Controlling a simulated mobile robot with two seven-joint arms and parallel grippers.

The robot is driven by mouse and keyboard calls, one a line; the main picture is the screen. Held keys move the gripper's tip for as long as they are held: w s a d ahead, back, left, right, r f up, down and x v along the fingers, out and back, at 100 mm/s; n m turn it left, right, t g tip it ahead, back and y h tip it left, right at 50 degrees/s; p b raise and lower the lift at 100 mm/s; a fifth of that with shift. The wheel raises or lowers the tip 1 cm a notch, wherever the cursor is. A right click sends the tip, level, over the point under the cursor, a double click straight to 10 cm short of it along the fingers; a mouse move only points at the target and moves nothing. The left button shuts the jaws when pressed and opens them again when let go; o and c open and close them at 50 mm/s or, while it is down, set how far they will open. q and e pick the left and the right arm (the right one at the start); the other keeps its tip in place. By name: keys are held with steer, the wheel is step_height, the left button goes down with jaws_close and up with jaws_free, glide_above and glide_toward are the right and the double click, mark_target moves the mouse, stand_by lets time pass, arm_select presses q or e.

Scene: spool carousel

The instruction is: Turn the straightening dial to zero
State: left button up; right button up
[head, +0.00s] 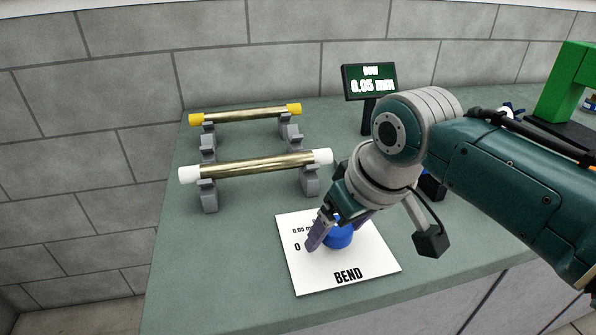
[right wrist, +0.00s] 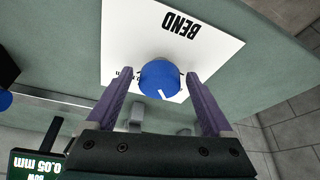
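The blue dial (head: 339,238) sits on a white card (head: 368,268) marked "BEND", "0" and "0.05 mm". In the right wrist view the dial (right wrist: 159,76) carries a white pointer mark, turned to the side away from the word "BEND". My right gripper (right wrist: 159,74) points down with one purple finger on each side of the dial. The fingers look open, with a narrow gap to the dial. It also shows in the head view (head: 335,238), where a finger partly hides the dial. The display (head: 370,83) reads "BOW 0.05 mm". My left gripper is out of view.
A brass rod with white ends (head: 255,165) rests on grey supports left of the card. A second rod with yellow ends (head: 246,114) lies behind it. A green frame (head: 568,85) stands at far right. The counter's front left is clear.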

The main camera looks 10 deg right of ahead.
steer(key=c, duration=1.3)
steer(key=shift+o, duration=0.2)
steer(key=shift+n, duration=0.3)
steer(key=shift+r+n, duration=0.1)
steer(key=shift+n, duration=0.3)
steer(key=shift+w+d+n+g+y, duration=0.1)
steer(key=shift+n+g+y, duration=0.35)
steer(key=shift+n, duration=0.75)
steer(key=n, duration=0.1)
steer(key=n+y+b, duration=0.1)
steer(key=n, duration=0.1)
steer(key=shift+f+g, duration=0.2)
steer(key=shift+g, duration=0.05)
steer(key=shift+r+n+y+b, duration=0.1)
steer(key=shift+n+y+b, duration=0.25)
steer(key=shift+n+b, duration=0.25)
steer(key=shift+g, duration=0.3)
